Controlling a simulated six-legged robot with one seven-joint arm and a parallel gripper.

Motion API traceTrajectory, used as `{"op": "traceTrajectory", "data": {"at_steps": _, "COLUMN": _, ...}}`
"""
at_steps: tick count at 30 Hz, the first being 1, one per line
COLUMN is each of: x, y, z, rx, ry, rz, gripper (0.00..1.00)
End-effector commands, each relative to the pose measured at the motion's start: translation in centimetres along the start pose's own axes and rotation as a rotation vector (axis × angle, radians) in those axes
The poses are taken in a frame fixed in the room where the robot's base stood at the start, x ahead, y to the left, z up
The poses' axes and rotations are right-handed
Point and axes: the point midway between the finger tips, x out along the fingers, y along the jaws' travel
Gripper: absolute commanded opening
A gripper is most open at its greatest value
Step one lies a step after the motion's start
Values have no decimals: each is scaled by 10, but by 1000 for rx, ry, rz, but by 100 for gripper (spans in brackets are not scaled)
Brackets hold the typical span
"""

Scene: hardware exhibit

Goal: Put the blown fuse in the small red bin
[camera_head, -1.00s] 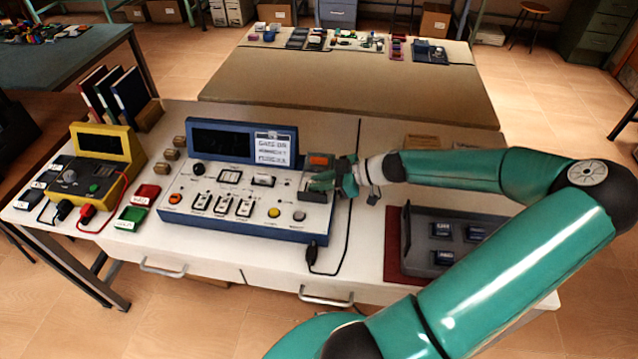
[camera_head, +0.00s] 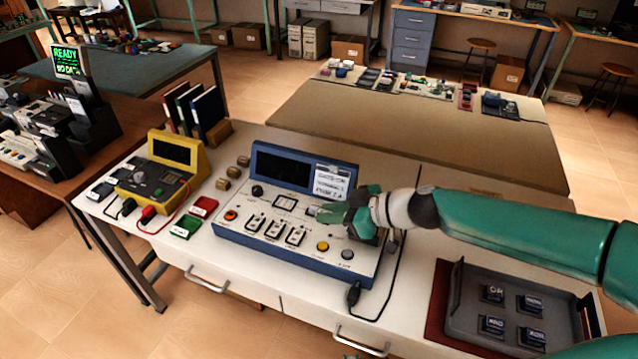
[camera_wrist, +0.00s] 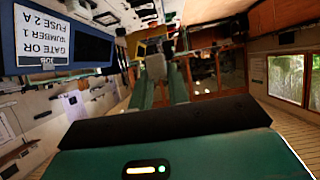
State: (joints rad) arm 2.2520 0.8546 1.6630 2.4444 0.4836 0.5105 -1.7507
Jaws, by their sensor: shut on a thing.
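My gripper (camera_head: 322,213) is over the right half of the blue-edged test console (camera_head: 290,258), below its note card. In the wrist view, my gripper's two green fingers (camera_wrist: 163,80) are shut on a small pale thing (camera_wrist: 155,67), probably the fuse. It is too small and dark to tell its state. In the head view the fingers hide it. A small red box with a white label (camera_head: 204,206) lies on the table left of the console, apart from my gripper. It is probably the red bin; the label is unreadable.
A green labelled box (camera_head: 186,228) lies just in front of the red one. A yellow meter (camera_head: 170,165) with leads stands further left. Small brown blocks (camera_head: 228,175) sit behind. A dark tray (camera_head: 470,318) with several blue-topped blocks is at right.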

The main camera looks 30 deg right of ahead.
Motion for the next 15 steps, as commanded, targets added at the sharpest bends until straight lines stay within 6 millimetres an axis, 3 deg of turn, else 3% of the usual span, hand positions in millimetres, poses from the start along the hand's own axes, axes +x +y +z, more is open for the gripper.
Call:
{"op": "traceTrajectory", "data": {"at_steps": 8, "x": 5, "y": -2, "z": -2, "rx": 1, "ry": 1, "rz": 5, "gripper": 0}}
{"op": "traceTrajectory", "data": {"at_steps": 11, "x": 16, "y": 1, "z": -2, "rx": 8, "ry": 2, "rz": 16, "gripper": 0}}
{"op": "traceTrajectory", "data": {"at_steps": 15, "x": 45, "y": 8, "z": -2, "rx": 27, "ry": 4, "rz": 54, "gripper": 0}}
